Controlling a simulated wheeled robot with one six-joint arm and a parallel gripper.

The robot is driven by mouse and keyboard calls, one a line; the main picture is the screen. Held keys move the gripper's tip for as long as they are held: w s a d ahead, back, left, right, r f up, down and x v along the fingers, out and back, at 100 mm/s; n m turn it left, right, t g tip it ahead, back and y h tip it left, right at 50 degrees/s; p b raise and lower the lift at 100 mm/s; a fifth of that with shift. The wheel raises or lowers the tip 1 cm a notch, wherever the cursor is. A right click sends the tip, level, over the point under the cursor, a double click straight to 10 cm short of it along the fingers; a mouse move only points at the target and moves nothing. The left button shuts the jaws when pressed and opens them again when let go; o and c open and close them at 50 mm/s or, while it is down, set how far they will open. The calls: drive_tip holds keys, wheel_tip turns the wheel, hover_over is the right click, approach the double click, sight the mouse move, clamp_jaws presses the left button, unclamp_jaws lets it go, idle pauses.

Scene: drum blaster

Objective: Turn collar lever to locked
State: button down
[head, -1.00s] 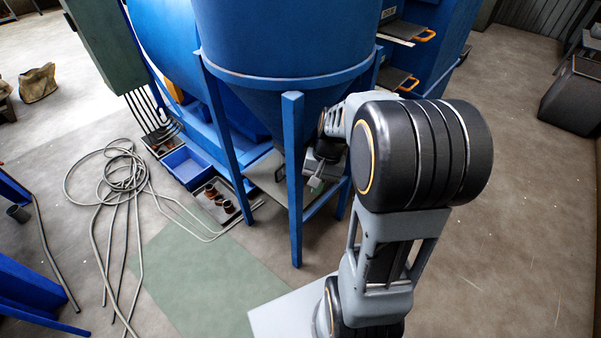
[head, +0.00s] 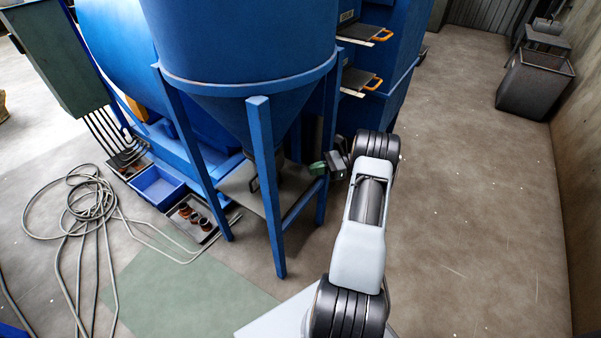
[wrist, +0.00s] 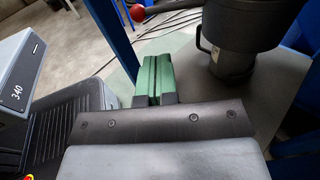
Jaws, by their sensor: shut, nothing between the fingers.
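My gripper (head: 318,168) is just right of the blue hopper stand, by its right leg. In the wrist view its green fingers (wrist: 152,80) are together with nothing between them. A dark round collar (wrist: 240,40) with a small bracket handle stands right of the fingers, apart from them. In the head view the lever cannot be made out.
Blue hopper legs (head: 267,190) stand around a low plate (head: 238,190) under the cone. A small parts tray (head: 193,218), a blue bin (head: 157,186) and coiled hoses (head: 88,205) lie to the left. Floor on the right is open up to a dark bin (head: 535,85).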

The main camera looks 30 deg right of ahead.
drive_tip(key=r+b+x, duration=0.1)
drive_tip(key=b+x, duration=0.1)
drive_tip(key=x, duration=1)
drive_tip(key=shift+a+f+b, duration=0.3)
drive_tip(key=shift+a+f, duration=0.1)
drive_tip(key=shift+f, duration=0.05)
drive_tip(key=shift+w, duration=0.1)
